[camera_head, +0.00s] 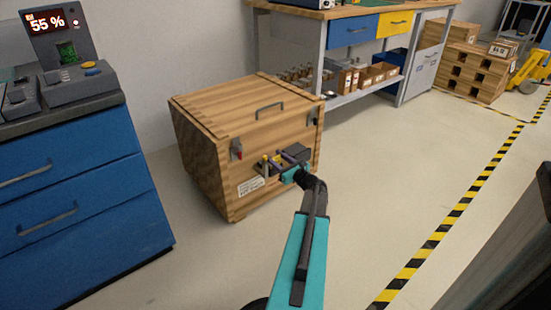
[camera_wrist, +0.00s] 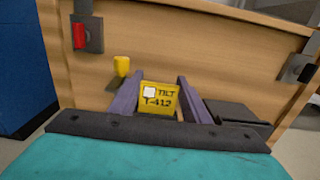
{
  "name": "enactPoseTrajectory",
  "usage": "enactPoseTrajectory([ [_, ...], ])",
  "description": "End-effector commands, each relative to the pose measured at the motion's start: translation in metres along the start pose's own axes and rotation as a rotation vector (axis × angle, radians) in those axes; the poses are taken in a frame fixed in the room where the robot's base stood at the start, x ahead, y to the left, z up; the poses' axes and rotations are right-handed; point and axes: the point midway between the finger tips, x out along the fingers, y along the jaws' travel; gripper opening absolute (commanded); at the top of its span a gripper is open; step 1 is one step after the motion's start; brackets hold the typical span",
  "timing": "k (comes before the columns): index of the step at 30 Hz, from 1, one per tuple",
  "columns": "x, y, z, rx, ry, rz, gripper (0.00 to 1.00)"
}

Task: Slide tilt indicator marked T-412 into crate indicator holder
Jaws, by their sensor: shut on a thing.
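The yellow tilt indicator (camera_wrist: 159,98), printed "TILT T-412" with a small white square, sits between the two purple fingers of my gripper (camera_wrist: 160,82), which is shut on it. In the head view my gripper (camera_head: 281,161) is close to the front face of the wooden crate (camera_head: 210,150). The crate face fills the wrist view (camera_wrist: 220,50). A dark box-like fitting (camera_wrist: 238,113) shows right of the fingers; I cannot tell whether it is the indicator holder. My fingers and wrist hide part of the face. Whether the indicator touches the crate cannot be told.
A yellow-tipped part (camera_wrist: 122,66) protrudes left of my fingers. The crate has a red latch (camera_wrist: 80,36), a dark latch (camera_wrist: 299,68) and a top handle (camera_head: 269,108). A blue cabinet (camera_head: 80,190) stands left, a workbench (camera_head: 340,25) behind. Floor to the right is clear.

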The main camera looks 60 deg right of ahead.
Motion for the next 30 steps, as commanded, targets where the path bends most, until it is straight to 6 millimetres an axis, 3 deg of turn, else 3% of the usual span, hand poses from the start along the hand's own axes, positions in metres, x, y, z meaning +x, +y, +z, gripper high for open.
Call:
enactPoseTrajectory([
  [16, 0.0000, 0.0000, -0.0094, 0.000, 0.000, 0.000, 0.18],
  [17, 0.0000, 0.0001, -0.0088, 0.000, 0.000, 0.000, 0.48],
  [20, 0.0000, 0.0001, -0.0086, 0.000, 0.000, 0.000, 0.65],
  [30, -0.0018, 0.0023, -0.0082, -0.001, 0.000, 0.005, 0.65],
])
